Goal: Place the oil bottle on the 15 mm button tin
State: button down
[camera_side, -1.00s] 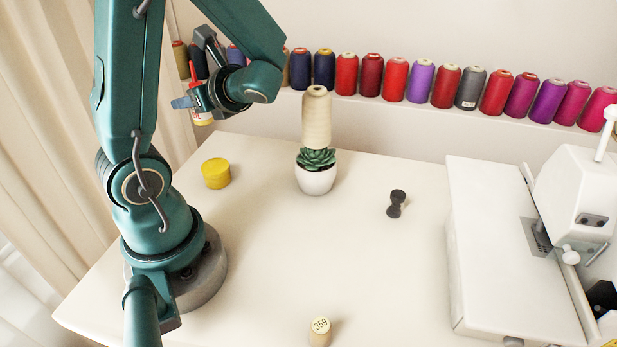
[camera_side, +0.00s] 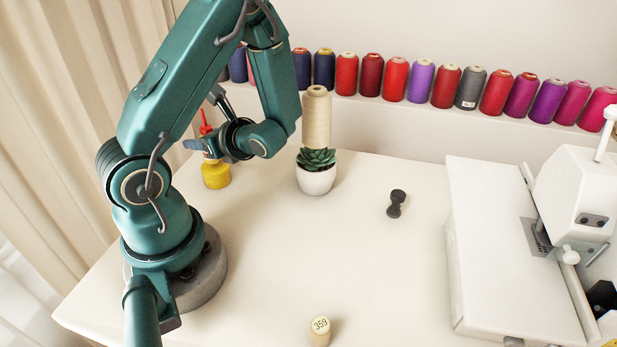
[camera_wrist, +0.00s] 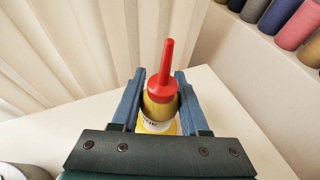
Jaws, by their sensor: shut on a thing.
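The oil bottle (camera_wrist: 158,102) has a red spout and a yellowish body with a pale label. My gripper (camera_wrist: 157,95) is shut on it, with a blue finger on each side, and the bottle is upright. In the side view the bottle's red spout (camera_side: 204,124) stands above my gripper (camera_side: 207,147). The yellow button tin (camera_side: 216,176) stands on the table right below the bottle. I cannot tell whether the bottle's base touches the tin's lid. In the wrist view only a bit of yellow shows beneath the bottle.
A potted succulent (camera_side: 316,180) stands right of the tin, with a cream thread cone (camera_side: 316,118) behind it. A dark spool-shaped object (camera_side: 396,203), a cork-like piece marked 359 (camera_side: 320,332) and a white sewing machine (camera_side: 570,200) stand farther right. The table's middle is clear.

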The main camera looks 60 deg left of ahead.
jog(key=shift+f, duration=0.6)
jog(key=shift+c, duration=2.1)
grip_release()
jog(key=shift+f, duration=0.1)
